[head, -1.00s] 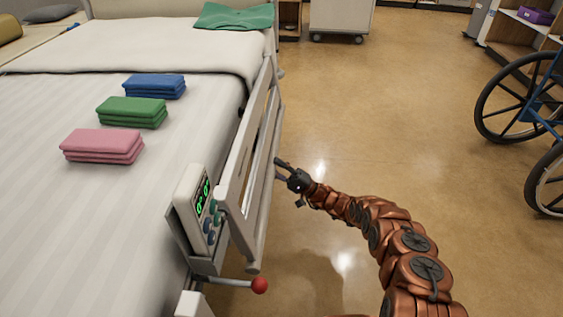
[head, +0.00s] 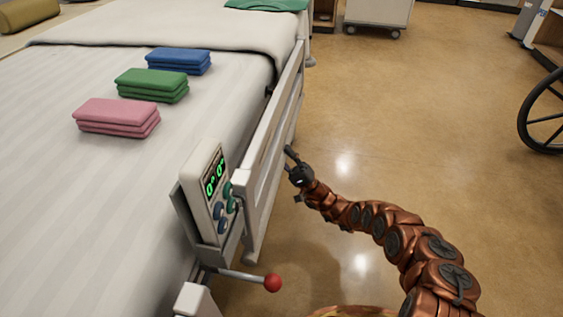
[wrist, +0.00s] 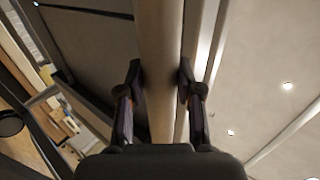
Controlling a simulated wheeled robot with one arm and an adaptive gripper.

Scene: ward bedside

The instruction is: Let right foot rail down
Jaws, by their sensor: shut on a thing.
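The right foot rail (head: 272,122) is a pale slatted side rail along the bed's right edge and stands upright there. My gripper (head: 292,160) is at its outer side. In the wrist view the two dark fingers (wrist: 161,75) are on either side of a pale rail bar (wrist: 158,45), shut on it. A lever with a red knob (head: 273,283) sticks out below the rail's near end. The fingertips' contact is partly hidden in the head view.
A control box (head: 207,188) with a green display is mounted at the near end of the rail. Pink (head: 117,116), green (head: 152,84) and blue (head: 179,61) folded cloths lie on the bed. A wheelchair (head: 545,115) is at the far right. The floor between is clear.

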